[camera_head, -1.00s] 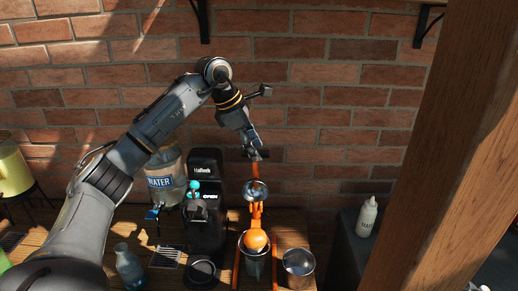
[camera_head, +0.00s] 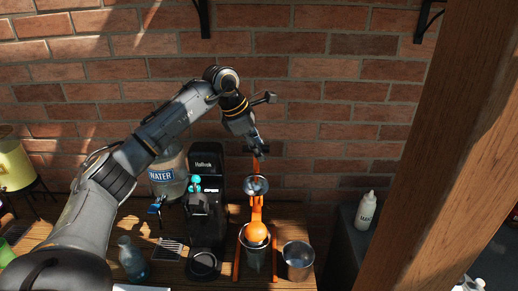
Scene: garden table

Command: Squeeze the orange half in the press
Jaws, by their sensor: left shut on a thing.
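The orange press (camera_head: 257,207) stands on the wooden table (camera_head: 215,252), with its lever raised up at the back. My right gripper is not in view.
A black coffee machine (camera_head: 206,170) stands close left of the press. A water dispenser (camera_head: 168,175) and a glass bottle (camera_head: 132,262) are further left. A metal cup (camera_head: 297,259) stands right of the press. A wooden post (camera_head: 440,150) rises at the right.

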